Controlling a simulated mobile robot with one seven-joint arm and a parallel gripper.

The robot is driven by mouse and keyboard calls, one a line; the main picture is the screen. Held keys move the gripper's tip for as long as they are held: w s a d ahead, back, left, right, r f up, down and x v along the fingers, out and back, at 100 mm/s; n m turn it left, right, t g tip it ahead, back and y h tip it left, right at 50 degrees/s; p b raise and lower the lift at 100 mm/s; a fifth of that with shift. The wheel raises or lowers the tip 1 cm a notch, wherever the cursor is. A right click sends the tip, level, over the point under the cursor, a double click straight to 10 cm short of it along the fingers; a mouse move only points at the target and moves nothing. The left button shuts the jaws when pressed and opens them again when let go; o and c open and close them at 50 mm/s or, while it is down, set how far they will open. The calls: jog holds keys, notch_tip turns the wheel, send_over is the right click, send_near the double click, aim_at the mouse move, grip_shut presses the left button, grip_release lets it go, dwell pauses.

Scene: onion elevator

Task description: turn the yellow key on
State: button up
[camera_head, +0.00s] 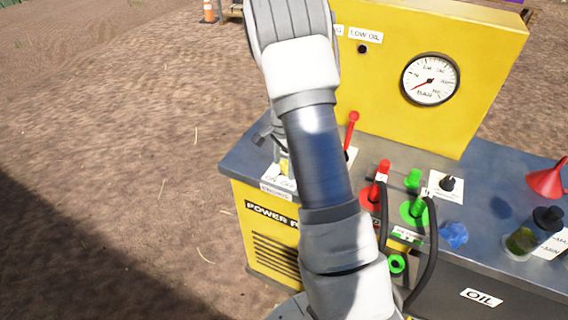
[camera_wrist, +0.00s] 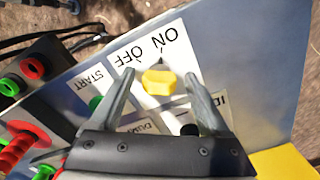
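The yellow key (camera_wrist: 158,82) is a small rounded knob on a white plate marked ON and OFF, seen in the wrist view. A dark pointer mark shows at its edge beside the lettering; I cannot tell its exact setting. In the head view only a bit of the yellow key (camera_head: 284,167) shows beside my arm. My gripper (camera_wrist: 155,82) is open, its two grey fingers on either side of the key, with visible gaps. I cannot tell how far the fingertips are above the panel. My gripper is mostly hidden behind my arm in the head view.
A green button (camera_wrist: 96,103) by the START label is close to the left finger. Red and green connectors with black hoses stand to the right in the head view, near a red lever (camera_head: 352,130). A yellow box with a gauge (camera_head: 430,79) rises behind the panel.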

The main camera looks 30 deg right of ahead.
notch_tip(320, 180, up, 17)
jog(key=p, duration=0.1)
jog(key=shift+r+p, duration=0.2)
jog(key=shift+p, duration=0.1)
dwell(0.6)
